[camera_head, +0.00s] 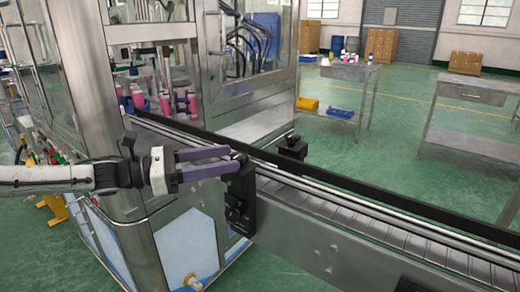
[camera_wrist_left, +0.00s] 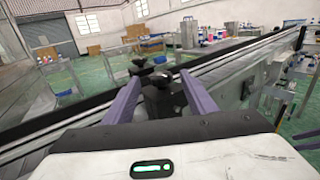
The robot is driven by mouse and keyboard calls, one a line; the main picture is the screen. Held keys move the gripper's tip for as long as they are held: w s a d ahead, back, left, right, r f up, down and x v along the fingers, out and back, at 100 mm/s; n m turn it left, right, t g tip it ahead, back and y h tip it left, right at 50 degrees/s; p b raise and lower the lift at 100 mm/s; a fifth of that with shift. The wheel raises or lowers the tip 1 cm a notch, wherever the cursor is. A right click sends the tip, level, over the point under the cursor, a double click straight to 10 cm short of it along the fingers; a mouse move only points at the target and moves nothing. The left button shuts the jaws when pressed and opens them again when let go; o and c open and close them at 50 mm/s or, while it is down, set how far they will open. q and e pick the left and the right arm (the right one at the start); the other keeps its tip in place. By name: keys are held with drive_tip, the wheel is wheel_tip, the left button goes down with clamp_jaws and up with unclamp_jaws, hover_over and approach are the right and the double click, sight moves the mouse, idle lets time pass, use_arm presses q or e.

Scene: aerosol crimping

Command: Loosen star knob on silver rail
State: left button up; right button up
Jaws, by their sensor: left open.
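The silver rail (camera_head: 330,205) runs from the machine down to the lower right. A black bracket (camera_head: 240,195) is on its near side, with a dark star knob (camera_wrist_left: 162,80) on top. My left gripper (camera_head: 232,159) comes in from the left, its two purple fingers open and pointing at the top of the bracket. In the left wrist view the knob lies between the open fingers (camera_wrist_left: 161,76); I cannot tell whether they touch it. A second black bracket (camera_head: 293,146) stands on the far side of the rail, and its knob (camera_wrist_left: 140,63) shows beyond the first.
The glass-and-steel machine frame (camera_head: 130,130) stands close to my left arm, with pink bottles (camera_head: 165,103) inside. Metal tables (camera_head: 340,85) and cardboard boxes (camera_head: 381,46) stand farther back. Green floor (camera_head: 400,140) lies open beyond the rail.

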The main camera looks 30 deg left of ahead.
sight(252, 163)
use_arm(q)
drive_tip(key=p+x, duration=0.1)
drive_tip(key=x, duration=0.1)
drive_tip(key=p+x, duration=0.1)
drive_tip(key=x, duration=0.2)
drive_tip(key=p+x, duration=0.1)
drive_tip(key=x, duration=0.1)
drive_tip(key=shift+w+d+r+p, duration=0.2)
drive_tip(key=shift+r+p, duration=0.05)
drive_tip(key=shift+p, duration=0.05)
drive_tip(key=shift+w+d+f, duration=0.25)
drive_tip(key=shift+w+d, duration=0.15)
drive_tip(key=shift+w, duration=0.1)
drive_tip(key=shift+c, duration=0.4)
